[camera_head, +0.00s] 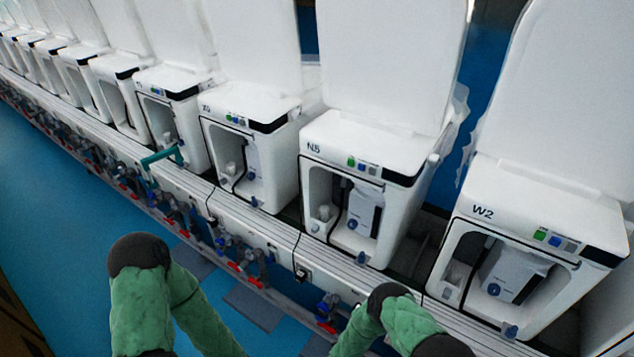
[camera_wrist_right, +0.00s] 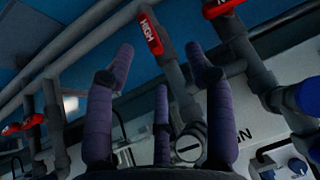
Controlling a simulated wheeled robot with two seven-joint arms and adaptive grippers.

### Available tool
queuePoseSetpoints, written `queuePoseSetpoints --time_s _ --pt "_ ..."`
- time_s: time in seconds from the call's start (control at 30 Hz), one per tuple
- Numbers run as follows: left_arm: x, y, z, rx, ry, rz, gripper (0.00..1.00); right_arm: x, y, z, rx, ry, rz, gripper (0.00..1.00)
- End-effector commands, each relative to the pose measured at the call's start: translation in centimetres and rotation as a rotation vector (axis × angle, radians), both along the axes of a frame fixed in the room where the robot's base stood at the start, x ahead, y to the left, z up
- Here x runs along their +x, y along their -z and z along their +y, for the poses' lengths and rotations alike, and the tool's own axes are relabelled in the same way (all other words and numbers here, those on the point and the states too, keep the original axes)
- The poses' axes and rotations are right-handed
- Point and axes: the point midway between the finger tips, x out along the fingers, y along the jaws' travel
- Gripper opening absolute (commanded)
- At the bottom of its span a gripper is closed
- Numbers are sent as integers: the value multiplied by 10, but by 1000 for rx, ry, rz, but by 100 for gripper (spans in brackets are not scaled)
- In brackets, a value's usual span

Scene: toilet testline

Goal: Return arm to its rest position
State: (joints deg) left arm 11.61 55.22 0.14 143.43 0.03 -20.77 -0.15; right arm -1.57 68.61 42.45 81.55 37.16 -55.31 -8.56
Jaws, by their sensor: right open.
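In the head view, two green padded arm links of mine show at the bottom. My left arm (camera_head: 143,285) is bent, with its dark elbow cap up at lower left. My right arm (camera_head: 395,318) is at the bottom centre-right, in front of the toilet line. Neither gripper shows in the head view. In the right wrist view my right gripper (camera_wrist_right: 160,60) has its purple fingers spread apart with nothing held between them. Behind the fingers are grey pipes and a red valve handle (camera_wrist_right: 150,32) marked HIGH. I cannot tell whether any finger touches them.
A row of white toilet units runs along a rail, including N5 (camera_head: 358,185) and W2 (camera_head: 535,240). Pipes with red valve handles (camera_head: 255,283) run below the rail. A teal handle-like part (camera_head: 160,157) juts out at left. The blue floor (camera_head: 60,215) at left is clear.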

Motion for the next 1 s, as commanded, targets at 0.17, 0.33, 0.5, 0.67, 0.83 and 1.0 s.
queuePoseSetpoints --time_s 0.17,0.33,0.5,0.67,0.83,1.0 --pt "0 -12 0 0 0 0 72 -8 -35 1 110 -77 90 54" --pt "0 -20 0 0 0 0 72 -28 -70 1 208 -151 180 54" --pt "0 -31 0 0 0 0 72 -65 -119 -2 313 -239 295 54" --pt "0 -39 0 0 0 0 72 -111 -164 -4 397 -319 401 54" --pt "0 -44 0 0 0 0 72 -148 -196 -6 448 -376 478 54" --pt "0 -45 0 0 0 0 72 -161 -207 -7 465 -396 505 54"
